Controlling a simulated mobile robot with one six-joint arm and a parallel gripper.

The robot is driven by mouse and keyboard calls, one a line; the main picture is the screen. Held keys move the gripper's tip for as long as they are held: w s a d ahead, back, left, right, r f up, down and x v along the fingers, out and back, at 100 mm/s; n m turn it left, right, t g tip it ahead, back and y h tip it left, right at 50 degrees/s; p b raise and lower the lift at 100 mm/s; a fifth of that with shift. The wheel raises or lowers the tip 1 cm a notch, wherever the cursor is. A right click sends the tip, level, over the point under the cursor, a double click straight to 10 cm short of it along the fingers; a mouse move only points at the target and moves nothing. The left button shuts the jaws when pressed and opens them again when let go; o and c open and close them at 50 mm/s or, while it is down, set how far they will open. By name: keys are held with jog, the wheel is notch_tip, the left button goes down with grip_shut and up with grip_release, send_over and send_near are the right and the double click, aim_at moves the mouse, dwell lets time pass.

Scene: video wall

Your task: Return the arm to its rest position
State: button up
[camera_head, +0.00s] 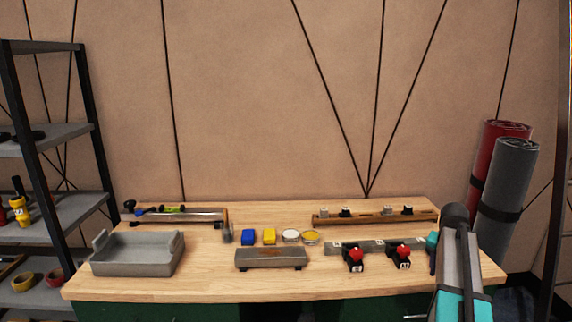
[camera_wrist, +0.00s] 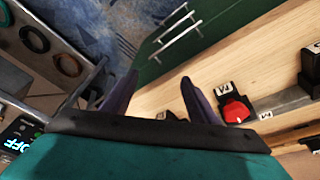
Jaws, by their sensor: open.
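My arm (camera_head: 460,265) shows at the right of the head view, over the right end of the wooden workbench (camera_head: 200,288). My gripper (camera_wrist: 158,82) shows in the wrist view with its two dark fingers spread apart and nothing between them. It is near the bench's front edge, with a green cabinet front (camera_wrist: 215,30) beyond the fingers. A black block with a red knob (camera_wrist: 235,110) lies to the right of the fingers, apart from them. In the head view the fingers are hidden or cannot be made out.
On the bench are a grey tray (camera_head: 130,264), a grey block (camera_head: 270,261), blue (camera_head: 248,237) and yellow (camera_head: 269,236) pieces, and two red-knobbed clamps, one here (camera_head: 354,257). A shelf rack (camera_head: 60,135) stands left; rolled mats (camera_head: 507,190) stand right. Metal handles (camera_wrist: 178,38) project from the cabinet.

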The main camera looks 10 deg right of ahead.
jog(key=s+a+f+n+g+y, duration=0.1)
jog(key=s+a+f+n+g, duration=0.2)
jog(key=a+f, duration=1.05)
jog(key=s+a+f+n+y, duration=0.15)
jog(key=s+a+f, duration=0.35)
jog(key=a+f, duration=0.85)
jog(key=s+a+f+n+g, duration=0.1)
jog(key=s+a+f+n, duration=0.1)
jog(key=s+a+f, duration=0.3)
jog(key=s+a+f+n+g, duration=0.1)
jog(key=s+a+f, duration=0.4)
jog(key=s, duration=0.8)
jog(key=s+a+f+n+g, duration=0.2)
jog(key=s+a+f, duration=0.3)
jog(key=s+f, duration=0.3)
jog(key=shift+s+a+f+n, duration=0.2)
jog(key=shift+s+f+n, duration=0.2)
jog(key=shift+f, duration=0.5)
